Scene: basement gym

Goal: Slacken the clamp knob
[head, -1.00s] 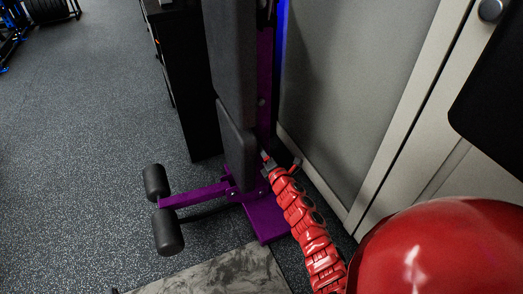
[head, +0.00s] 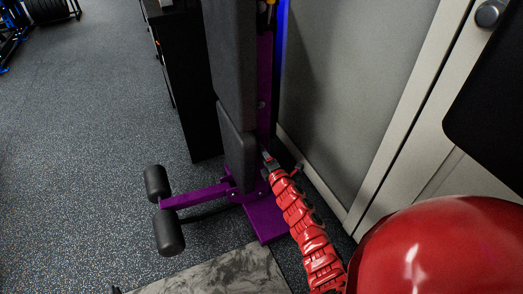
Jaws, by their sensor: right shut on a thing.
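A purple-framed bench (head: 264,100) with dark grey pads (head: 232,60) stands upright by the grey wall. My right arm, red, reaches in from the lower right. My right gripper (head: 267,159) is at the bench's purple post, beside the lower edge of the pad. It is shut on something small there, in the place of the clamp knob. The knob itself is hidden by the gripper and too small to make out. My left gripper is not in view.
Two black foam rollers (head: 168,232) stick out on a purple bar at the bench's foot. A dark cabinet (head: 182,90) stands close behind the bench.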

